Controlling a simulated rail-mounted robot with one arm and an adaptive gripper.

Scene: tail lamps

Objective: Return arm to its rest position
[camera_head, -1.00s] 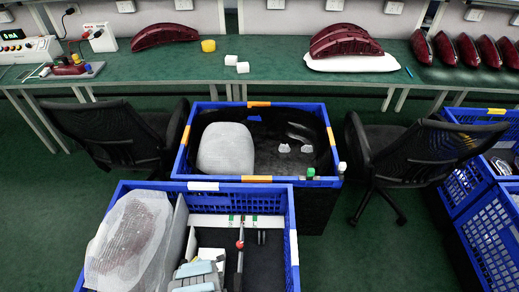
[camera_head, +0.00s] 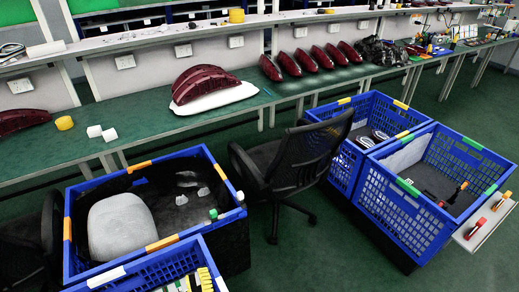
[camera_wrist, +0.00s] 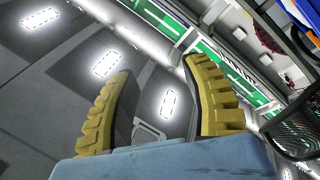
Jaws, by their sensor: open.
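My gripper (camera_wrist: 160,95) shows in the wrist view as two yellow ribbed fingers standing well apart, with nothing between them. The wrist camera is tilted and sees grey panels, bright lamps and green strips behind the fingers. The rest of the arm is cut off by the frame.
A blue crate (camera_head: 160,243) with a pale wrapped item (camera_head: 122,228) stands at lower left. A black chair (camera_head: 300,165) stands between it and more blue crates (camera_head: 405,215) at right. Red tail lamps (camera_head: 200,82) lie on the green workbench (camera_head: 150,125). Green floor lies open in between.

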